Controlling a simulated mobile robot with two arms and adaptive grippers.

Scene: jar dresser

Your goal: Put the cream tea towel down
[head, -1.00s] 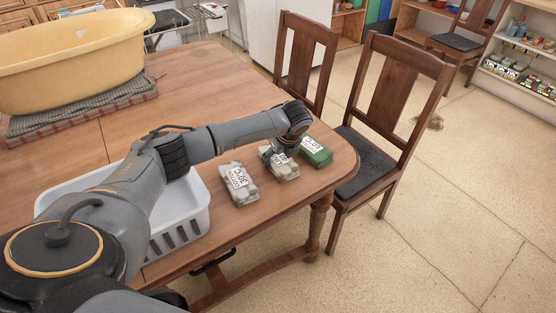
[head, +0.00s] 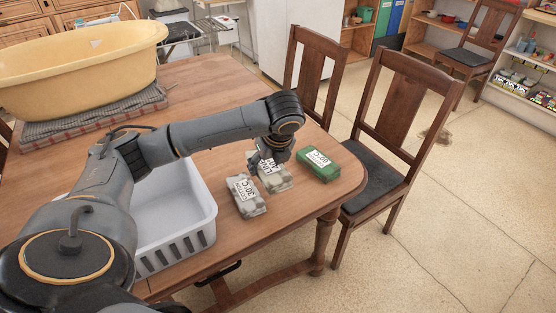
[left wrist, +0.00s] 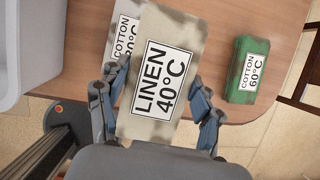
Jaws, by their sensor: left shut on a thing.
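The cream tea towel (head: 276,182) is a folded, blotchy bundle with a white label. In the left wrist view its label reads LINEN 40°C on the towel (left wrist: 178,40). My left gripper (head: 267,163) is shut on it from above, with one finger on each side in the left wrist view (left wrist: 158,102). The towel is over the right part of the table, between the grey and green bundles. I cannot tell whether its underside touches the table. My right gripper is not in view.
A greyish bundle labelled COTTON (head: 246,196) lies close left of the towel. A green COTTON 60°C bundle (head: 318,166) lies to its right, apart. A white basket (head: 205,225) stands left on the wooden table (head: 215,90). A yellow tub (head: 80,70) stands behind. Chairs (head: 385,130) flank the right edge.

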